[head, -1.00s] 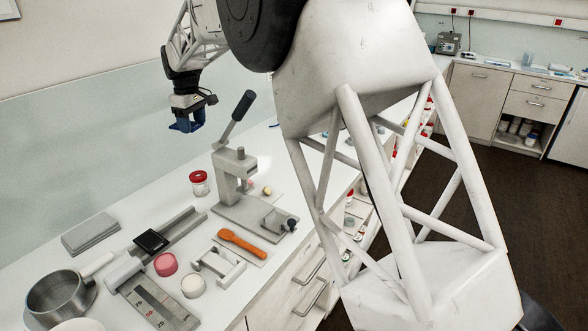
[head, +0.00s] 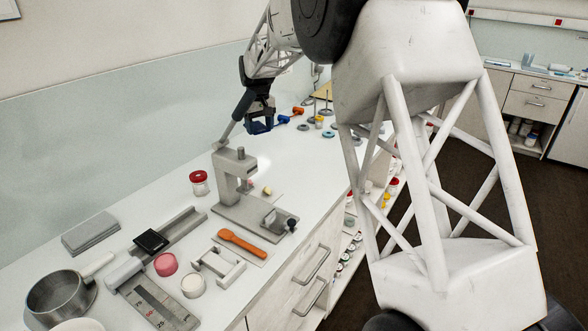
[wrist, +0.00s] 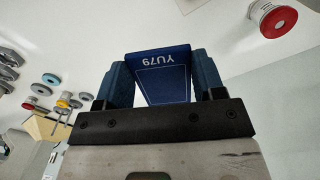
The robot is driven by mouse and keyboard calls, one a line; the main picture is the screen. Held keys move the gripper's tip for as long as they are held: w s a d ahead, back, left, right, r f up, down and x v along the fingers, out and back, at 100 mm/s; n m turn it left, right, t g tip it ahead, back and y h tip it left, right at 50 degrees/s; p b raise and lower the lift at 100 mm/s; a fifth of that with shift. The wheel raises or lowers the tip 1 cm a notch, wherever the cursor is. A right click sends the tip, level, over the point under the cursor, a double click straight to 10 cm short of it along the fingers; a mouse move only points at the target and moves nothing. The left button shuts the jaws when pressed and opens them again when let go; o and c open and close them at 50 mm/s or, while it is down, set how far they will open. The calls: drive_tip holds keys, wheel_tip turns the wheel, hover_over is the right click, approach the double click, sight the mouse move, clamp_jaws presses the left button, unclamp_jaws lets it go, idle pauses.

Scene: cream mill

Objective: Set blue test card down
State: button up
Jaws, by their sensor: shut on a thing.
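My gripper (head: 259,125) hangs in the air above the back of the white bench, behind and to the right of the lever press. In the wrist view its two blue fingers (wrist: 163,68) are shut on the blue test card (wrist: 163,84), one at each side. The card shows the printed mark "YU79" and a thin white outline, and its lower part is hidden by the gripper body. In the head view I cannot tell the card from the blue fingers.
The grey press (head: 236,178) with its lever stands close to my gripper. A red-lidded jar (head: 200,183), a steel pan (head: 62,295) and an orange tool (head: 242,243) lie nearer. Several small discs and coloured pieces (head: 310,124) lie further along the bench, which is bare between.

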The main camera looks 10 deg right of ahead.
drive_tip(key=s+d+f+m, duration=0.2)
drive_tip(key=d+f+m, duration=0.2)
drive_tip(key=d, duration=0.6)
drive_tip(key=s+d+f+n, duration=0.1)
drive_tip(key=s+f+n, duration=0.2)
drive_tip(key=s+d+f+n, duration=0.1)
drive_tip(key=s+f+n, duration=0.2)
drive_tip(key=f, duration=0.1)
drive_tip(key=s+d+f+n, duration=0.1)
drive_tip(key=s+f+n, duration=0.1)
drive_tip(key=s+f, duration=0.1)
drive_tip(key=shift+d+f+n, duration=0.3)
drive_tip(key=shift+d+n, duration=0.1)
hover_over(300, 169)
drive_tip(key=shift+s+a+f, duration=0.1)
drive_tip(key=shift+f, duration=0.65)
idle(0.5)
drive_tip(key=shift+f, duration=1.75)
drive_tip(key=shift+f, duration=0.1)
